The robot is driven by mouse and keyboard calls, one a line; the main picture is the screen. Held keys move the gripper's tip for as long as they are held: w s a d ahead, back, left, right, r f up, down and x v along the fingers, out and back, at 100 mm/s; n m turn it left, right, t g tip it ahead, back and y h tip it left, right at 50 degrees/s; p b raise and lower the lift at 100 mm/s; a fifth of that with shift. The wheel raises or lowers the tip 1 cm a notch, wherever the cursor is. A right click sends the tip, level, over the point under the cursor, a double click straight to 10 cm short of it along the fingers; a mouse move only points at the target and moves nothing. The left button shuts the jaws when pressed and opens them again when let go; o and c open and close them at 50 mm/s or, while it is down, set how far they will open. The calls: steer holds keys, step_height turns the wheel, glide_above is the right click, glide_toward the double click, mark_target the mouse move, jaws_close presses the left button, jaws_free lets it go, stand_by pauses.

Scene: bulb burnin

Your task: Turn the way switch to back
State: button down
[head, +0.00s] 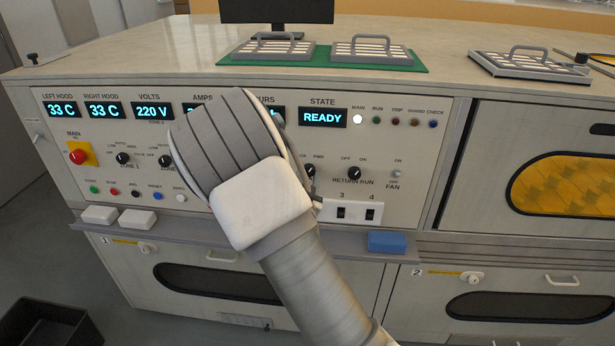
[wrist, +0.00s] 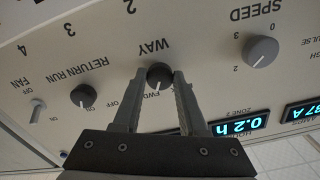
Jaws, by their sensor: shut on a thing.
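The way switch (wrist: 159,72) is a round dark knob under the label WAY in the upside-down wrist view. My gripper (wrist: 160,80) is shut on this knob, one finger on each side. The knob's white pointer line points down in the wrist picture, near the FWD lettering. The BACK label is hidden by a finger in the wrist view.
The return run knob (wrist: 83,95) and fan toggle (wrist: 37,110) lie to one side of my gripper, the speed knob (wrist: 260,51) to the other. Sockets (head: 350,212), a ledge and a blue block (head: 387,242) are below. Racks (head: 378,50) stand on top.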

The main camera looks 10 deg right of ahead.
steer(key=shift+n, duration=0.3)
steer(key=n, duration=0.5)
steer(key=shift+b, duration=0.4)
steer(key=n, duration=0.6)
steer(key=shift+d+p, duration=0.1)
steer(key=shift+p, duration=0.25)
steer(key=shift+n, duration=0.3)
steer(key=shift+c, duration=2.2)
jaws_free()
steer(key=shift+s, duration=0.1)
